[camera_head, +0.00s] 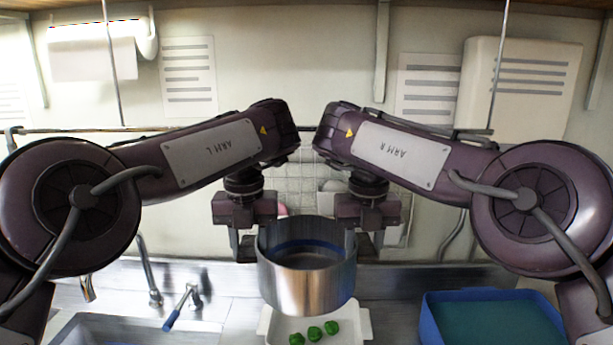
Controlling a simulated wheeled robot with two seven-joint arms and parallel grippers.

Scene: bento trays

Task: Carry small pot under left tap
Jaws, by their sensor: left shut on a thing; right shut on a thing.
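The small pot (306,287) is a round steel pot with a dark blue band inside, held upright in the middle of the head view. My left gripper (248,247) is shut on the pot's left side. My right gripper (364,246) is shut on its right side. Another metal spout (87,288) shows further left, partly hidden by my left arm.
A sink basin (75,328) lies at the lower left. A white tray (361,322) with several green vegetables (314,333) lies below the pot. A blue bin (430,322) stands at the lower right. Papers and a rail are on the back wall.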

